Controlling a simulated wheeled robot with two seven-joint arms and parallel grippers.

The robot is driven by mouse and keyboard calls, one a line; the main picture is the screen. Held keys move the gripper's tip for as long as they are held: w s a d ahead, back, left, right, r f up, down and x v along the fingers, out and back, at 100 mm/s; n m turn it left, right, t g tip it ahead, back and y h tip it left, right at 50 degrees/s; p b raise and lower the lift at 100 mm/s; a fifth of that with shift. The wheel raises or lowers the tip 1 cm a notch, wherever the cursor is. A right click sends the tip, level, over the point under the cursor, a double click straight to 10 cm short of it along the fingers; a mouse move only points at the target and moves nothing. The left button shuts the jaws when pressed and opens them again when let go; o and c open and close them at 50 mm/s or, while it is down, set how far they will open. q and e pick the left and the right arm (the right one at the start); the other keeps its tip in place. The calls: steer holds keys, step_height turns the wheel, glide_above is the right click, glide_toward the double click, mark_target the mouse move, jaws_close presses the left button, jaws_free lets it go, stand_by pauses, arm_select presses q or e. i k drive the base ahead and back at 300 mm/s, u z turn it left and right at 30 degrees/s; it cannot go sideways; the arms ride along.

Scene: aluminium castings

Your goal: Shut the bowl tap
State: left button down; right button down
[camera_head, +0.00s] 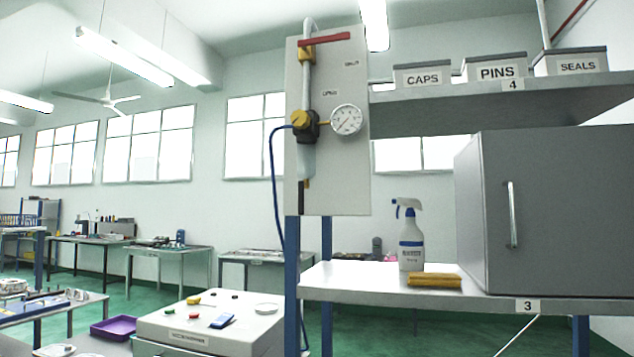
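A pale upright panel (338,180) carries an air-line assembly. A filter unit with a yellow knob (300,119) has a cloudy bowl (306,162) hanging under it. At the bowl's lower end is a small brownish fitting (307,184), probably the bowl tap, with a dark stem or tube below it; its setting is too small to tell. A red lever (324,39) sits higher up, nearly level across the upright pipe (308,75). A round gauge (347,120) is to the right of the unit. Neither of my grippers is in view.
A blue hose (273,190) loops down left of the panel. A shelf (350,281) at right holds a spray bottle (411,240), a yellow sponge or cloth (434,280) and a grey cabinet (560,210). A white box (215,329) with coloured buttons stands below. The space before the panel looks clear.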

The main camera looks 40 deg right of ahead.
mark_target(301, 184)
steer(key=z, duration=1.1)
